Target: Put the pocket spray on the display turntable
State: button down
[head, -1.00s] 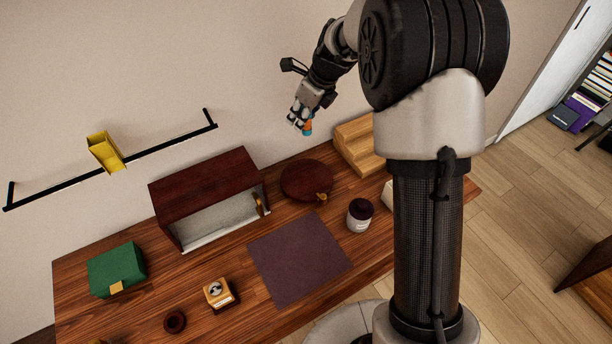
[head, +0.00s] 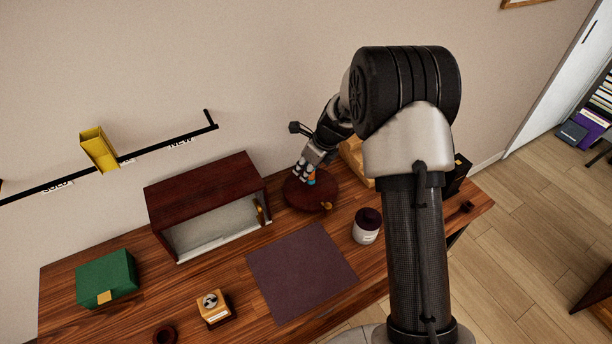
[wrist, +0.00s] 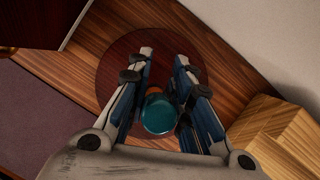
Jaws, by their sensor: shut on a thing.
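The pocket spray (wrist: 159,114) shows in the wrist view as a teal round top between my fingers. In the head view it is a small blue and orange thing (head: 311,179) at my fingertips. My gripper (head: 305,173) is shut on it. The display turntable (head: 324,194) is a dark red-brown disc with a small brass knob at its front edge. It also shows in the wrist view (wrist: 118,58) below my fingers. The spray is over the turntable; I cannot tell whether its base touches it.
A dark red open-fronted box (head: 205,185) stands left of the turntable. Wooden steps (head: 352,155) stand close on its right, also in the wrist view (wrist: 280,135). The wall is close behind.

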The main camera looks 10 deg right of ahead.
jog(key=shift+f, duration=1.15)
jog(key=shift+f+b, duration=0.2)
jog(key=shift+b, duration=0.1)
jog(key=c, duration=1.4)
grip_release()
jog(key=shift+c, duration=0.2)
